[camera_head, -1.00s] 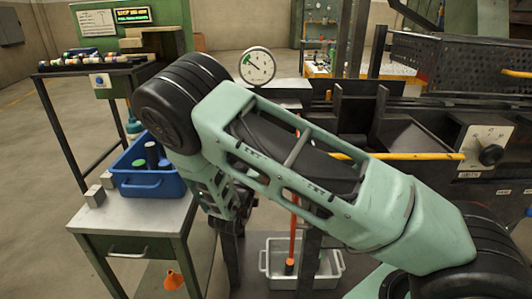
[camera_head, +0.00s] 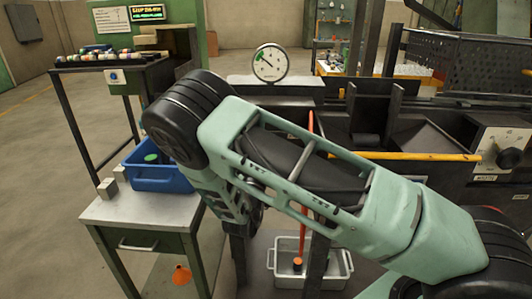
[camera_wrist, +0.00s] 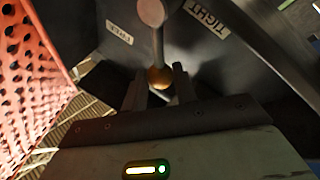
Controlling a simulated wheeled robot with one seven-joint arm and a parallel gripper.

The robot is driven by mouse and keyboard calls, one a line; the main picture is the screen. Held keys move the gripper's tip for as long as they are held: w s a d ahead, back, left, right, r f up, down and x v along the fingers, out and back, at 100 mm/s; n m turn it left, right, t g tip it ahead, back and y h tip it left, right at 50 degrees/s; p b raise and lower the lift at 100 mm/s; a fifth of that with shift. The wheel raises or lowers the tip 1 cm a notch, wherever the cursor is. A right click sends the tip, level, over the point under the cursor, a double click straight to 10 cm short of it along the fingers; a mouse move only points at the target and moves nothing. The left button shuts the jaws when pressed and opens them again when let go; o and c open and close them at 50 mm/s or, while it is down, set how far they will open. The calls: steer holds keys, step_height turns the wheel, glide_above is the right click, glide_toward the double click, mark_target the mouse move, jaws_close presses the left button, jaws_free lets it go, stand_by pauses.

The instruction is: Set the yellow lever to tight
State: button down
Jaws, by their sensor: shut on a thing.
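The yellow lever shows in the wrist view as a yellow ball knob (camera_wrist: 160,78) on a grey rod that runs up to a round pivot. The rod hangs nearly straight down, between a TIGHT label (camera_wrist: 207,18) at upper right and another label (camera_wrist: 119,32) at left, too blurred to read. My gripper (camera_wrist: 159,85) has its two dark fingers on either side of the knob, shut on it. In the head view my green arm hides the gripper and the lever.
A perforated red panel (camera_wrist: 30,80) stands close at the left of the wrist view. In the head view, a side table (camera_head: 140,211) bears a blue bin (camera_head: 160,178). A gauge (camera_head: 270,63) stands behind.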

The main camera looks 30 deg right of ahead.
steer(key=c, duration=1.1)
jaws_free()
steer(key=shift+f, duration=0.1)
steer(key=b+v, duration=0.2)
steer(key=v, duration=1.5)
steer(key=shift+s+a, duration=0.15)
steer(key=shift+a, duration=0.15)
